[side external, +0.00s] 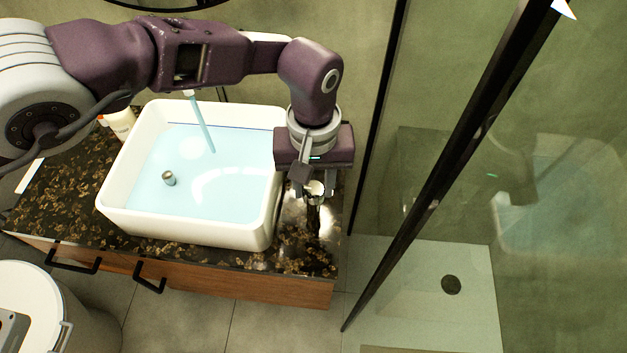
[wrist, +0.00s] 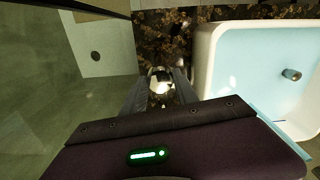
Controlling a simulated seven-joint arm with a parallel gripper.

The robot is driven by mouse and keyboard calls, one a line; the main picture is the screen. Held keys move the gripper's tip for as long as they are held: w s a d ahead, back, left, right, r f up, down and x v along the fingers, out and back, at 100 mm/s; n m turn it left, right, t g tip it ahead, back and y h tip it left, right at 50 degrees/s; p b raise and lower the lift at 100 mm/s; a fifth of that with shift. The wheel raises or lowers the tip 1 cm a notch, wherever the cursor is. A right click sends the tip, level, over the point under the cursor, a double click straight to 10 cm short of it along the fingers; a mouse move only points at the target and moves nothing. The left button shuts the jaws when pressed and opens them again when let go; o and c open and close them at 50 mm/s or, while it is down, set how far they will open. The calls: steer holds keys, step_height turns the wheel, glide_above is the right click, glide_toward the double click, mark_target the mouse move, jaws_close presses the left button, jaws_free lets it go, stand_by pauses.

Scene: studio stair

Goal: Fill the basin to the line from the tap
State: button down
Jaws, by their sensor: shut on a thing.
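The white basin (side external: 130,222) stands on the counter and holds pale blue water (side external: 200,180). A dark blue line (side external: 232,126) runs along the basin's far inner wall. The water's far edge looks close to it; I cannot tell the exact gap. A stream (side external: 202,122) falls from the tap, whose spout is mostly hidden behind my arm. My gripper (side external: 314,190) points down just right of the basin, shut on a pale, shiny round knob. The knob (wrist: 160,82) shows between the fingers in the wrist view, where the basin (wrist: 207,60) is at right.
A small cylindrical drain piece (side external: 169,178) shows in the water. A bottle (side external: 121,123) stands at the counter's back left. The dark speckled counter (side external: 60,200) ends just right of my gripper. A glass shower panel with a black frame (side external: 440,180) stands further right.

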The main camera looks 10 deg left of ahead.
steer(key=m, duration=0.9)
steer(key=shift+m, duration=0.3)
steer(key=shift+r, duration=0.1)
stand_by(0.4)
steer(key=c, duration=0.9)
jaws_free()
steer(key=shift+c, duration=0.2)
step_height(320, 180, up, 7)
